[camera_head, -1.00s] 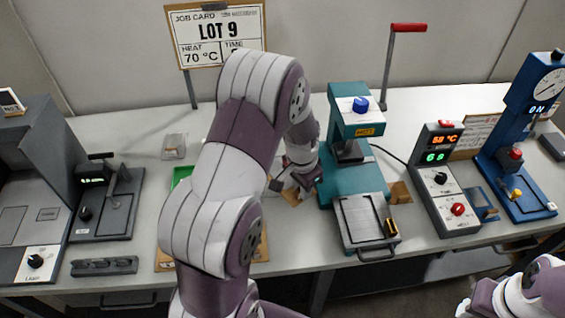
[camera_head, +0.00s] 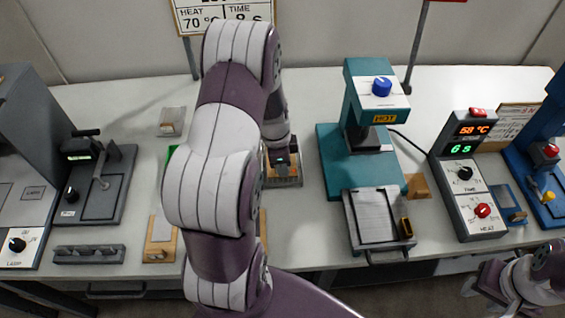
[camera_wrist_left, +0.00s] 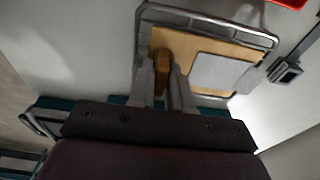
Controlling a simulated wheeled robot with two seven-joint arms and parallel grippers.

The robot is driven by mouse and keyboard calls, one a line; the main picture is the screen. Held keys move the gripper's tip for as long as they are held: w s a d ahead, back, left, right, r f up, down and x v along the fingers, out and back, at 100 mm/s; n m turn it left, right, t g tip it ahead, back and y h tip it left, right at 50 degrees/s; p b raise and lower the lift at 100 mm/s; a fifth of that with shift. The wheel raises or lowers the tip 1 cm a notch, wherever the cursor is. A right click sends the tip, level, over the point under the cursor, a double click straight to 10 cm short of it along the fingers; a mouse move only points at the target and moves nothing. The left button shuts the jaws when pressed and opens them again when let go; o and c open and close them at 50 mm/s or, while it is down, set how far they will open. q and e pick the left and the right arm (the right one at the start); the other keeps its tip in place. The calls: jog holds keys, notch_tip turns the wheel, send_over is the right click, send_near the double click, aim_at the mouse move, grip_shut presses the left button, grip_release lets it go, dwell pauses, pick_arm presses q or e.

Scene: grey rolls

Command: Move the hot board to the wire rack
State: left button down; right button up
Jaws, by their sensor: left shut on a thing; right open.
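My left gripper (camera_head: 282,164) is shut on the brown tab (camera_wrist_left: 163,66) of a tan board with a grey plate on it (camera_wrist_left: 222,72). In the left wrist view the board lies within the outline of the wire rack (camera_wrist_left: 205,20), whose metal rails show around it. I cannot tell whether the board rests on the rack or is just above it. In the head view the board (camera_head: 288,181) is partly hidden by the gripper and arm. My right gripper (camera_head: 485,285) is open and empty at the lower right, in front of the table.
The teal press (camera_head: 345,160) with its front tray (camera_head: 375,215) stands right of the left gripper. A heat controller (camera_head: 470,175) is further right. A small grey block (camera_head: 172,121) and a wooden piece (camera_head: 160,240) lie left of my arm. Bare table lies behind the gripper.

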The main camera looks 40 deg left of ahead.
pick_arm(q)
jog(key=shift+s+f, duration=0.1)
jog(key=c, duration=1.1)
grip_release()
jog(key=shift+o, duration=0.2)
jog(key=shift+r, duration=0.5)
notch_tip(320, 180, up, 11)
jog(key=a, duration=0.1)
jog(key=s+d+n, duration=0.4)
jog(key=d+n, duration=0.1)
jog(key=d, duration=0.2)
jog(key=s+d+n+y, duration=0.1)
jog(key=s+d+n, duration=0.3)
jog(key=d, duration=0.4)
jog(key=shift+s+n, duration=0.3)
jog(key=shift+n, duration=0.1)
